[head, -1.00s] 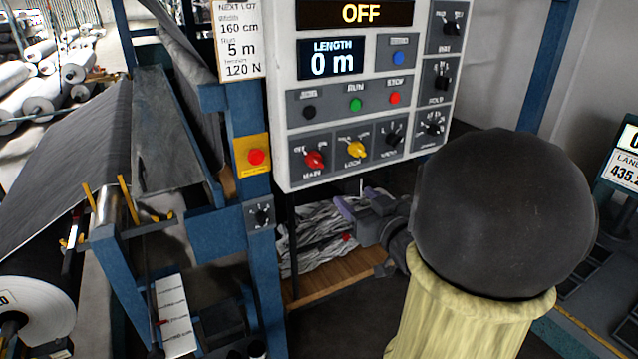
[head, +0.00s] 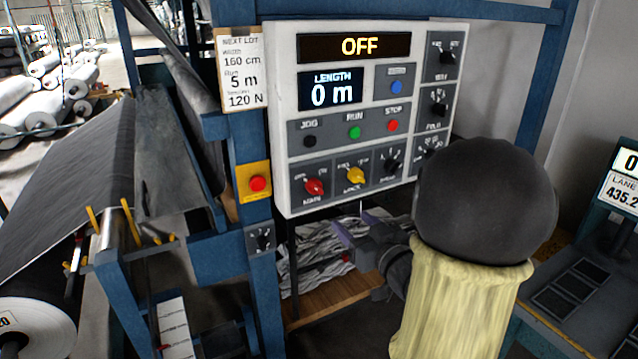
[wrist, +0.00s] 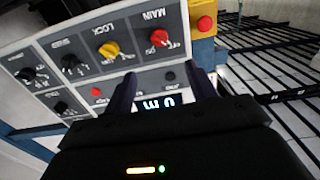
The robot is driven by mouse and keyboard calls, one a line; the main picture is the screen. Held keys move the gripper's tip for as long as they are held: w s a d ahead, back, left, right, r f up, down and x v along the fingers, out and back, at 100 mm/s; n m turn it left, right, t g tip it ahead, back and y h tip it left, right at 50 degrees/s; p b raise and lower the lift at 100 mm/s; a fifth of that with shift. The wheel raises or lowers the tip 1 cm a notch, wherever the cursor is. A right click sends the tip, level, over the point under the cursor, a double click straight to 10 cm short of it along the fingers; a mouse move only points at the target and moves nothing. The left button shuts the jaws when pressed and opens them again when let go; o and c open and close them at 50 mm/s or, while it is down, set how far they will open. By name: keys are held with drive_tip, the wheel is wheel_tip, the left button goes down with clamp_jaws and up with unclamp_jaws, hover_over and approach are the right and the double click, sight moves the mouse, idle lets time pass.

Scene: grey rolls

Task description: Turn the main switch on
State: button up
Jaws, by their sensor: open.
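The main switch (head: 314,187) is a red rotary knob labelled MAIN at the lower left of the white control panel (head: 282,120). The panel's top display (head: 354,46) reads OFF. In the wrist view, which shows the panel upside down, the red main knob (wrist: 160,38) is near the top, beyond my fingers. My gripper (head: 345,234) is below the panel in the head view, apart from the knob. In the wrist view my gripper (wrist: 165,90) has its two dark fingers spread with nothing between them.
A yellow LOCK knob (head: 355,175) is right of the main knob. A red button on a yellow plate (head: 258,184) is to the left. Green (head: 355,132), red (head: 392,125) and blue (head: 397,87) buttons sit above. A blue frame post (head: 250,145) borders the panel.

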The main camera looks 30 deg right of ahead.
sight(319, 191)
drive_tip(key=shift+w+a+r+p, duration=0.15)
drive_tip(key=shift+w+p, duration=0.6)
drive_tip(key=shift+p, duration=2.05)
drive_tip(key=w+p, duration=0.2)
drive_tip(key=w, duration=0.5)
drive_tip(key=w+p, duration=0.2)
drive_tip(key=w, duration=0.5)
drive_tip(key=shift+w+a+f, duration=0.15)
drive_tip(key=shift+w+f, duration=0.05)
drive_tip(key=shift+w, duration=0.05)
drive_tip(key=c, duration=1)
